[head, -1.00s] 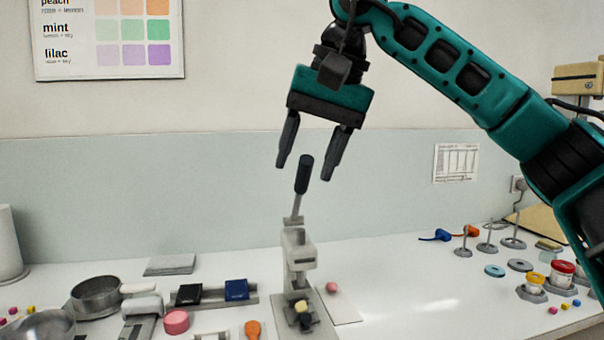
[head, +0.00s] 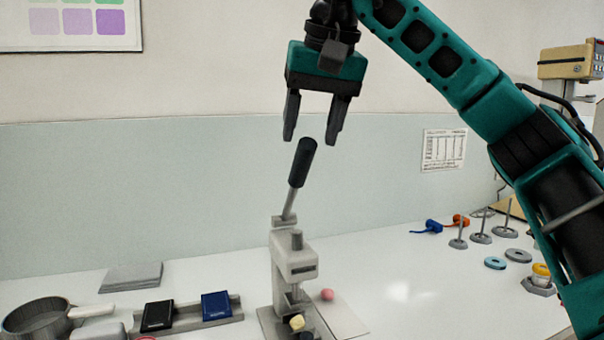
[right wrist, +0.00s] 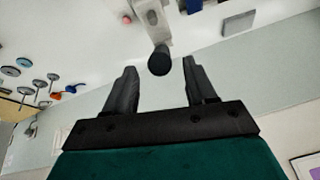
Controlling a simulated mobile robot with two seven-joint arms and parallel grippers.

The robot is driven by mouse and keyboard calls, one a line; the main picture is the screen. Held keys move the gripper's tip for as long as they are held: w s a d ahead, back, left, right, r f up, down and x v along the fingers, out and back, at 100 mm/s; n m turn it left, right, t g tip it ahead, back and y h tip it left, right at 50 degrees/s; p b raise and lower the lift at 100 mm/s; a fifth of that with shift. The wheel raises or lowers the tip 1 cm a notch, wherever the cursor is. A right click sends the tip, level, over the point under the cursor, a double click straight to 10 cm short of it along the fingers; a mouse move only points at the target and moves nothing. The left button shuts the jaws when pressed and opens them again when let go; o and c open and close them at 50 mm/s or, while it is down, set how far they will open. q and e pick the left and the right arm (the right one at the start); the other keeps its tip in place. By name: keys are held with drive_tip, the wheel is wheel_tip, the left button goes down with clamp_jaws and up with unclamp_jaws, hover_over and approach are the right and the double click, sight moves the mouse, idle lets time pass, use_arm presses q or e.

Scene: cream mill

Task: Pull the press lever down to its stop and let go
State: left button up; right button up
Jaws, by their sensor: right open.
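The press (head: 296,268) is a grey upright stand on the white table, with a pale yellow piece and a dark piece at its base. Its lever (head: 304,163) rises from the top, tilted slightly right, with a dark cylindrical grip. My right gripper (head: 311,140) is open, fingers pointing down. Its fingertips are around or just above the top of the lever grip. In the right wrist view the lever grip (right wrist: 159,62) shows between and just beyond the open fingertips (right wrist: 160,65); I see no contact. My left gripper is not in view.
A holder with a black block (head: 158,316) and a blue block (head: 216,306) stands left of the press, near a metal pan (head: 36,318). A pink ball (head: 327,294) lies on a white sheet right of the press. Posts and rings (head: 495,263) stand farther right.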

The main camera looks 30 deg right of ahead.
sight(299, 184)
drive_tip(key=x, duration=0.6)
drive_tip(key=shift+w+d+f+b, duration=0.1)
drive_tip(key=shift+w+f+b, duration=0.15)
drive_tip(key=shift+b, duration=0.1)
clamp_jaws()
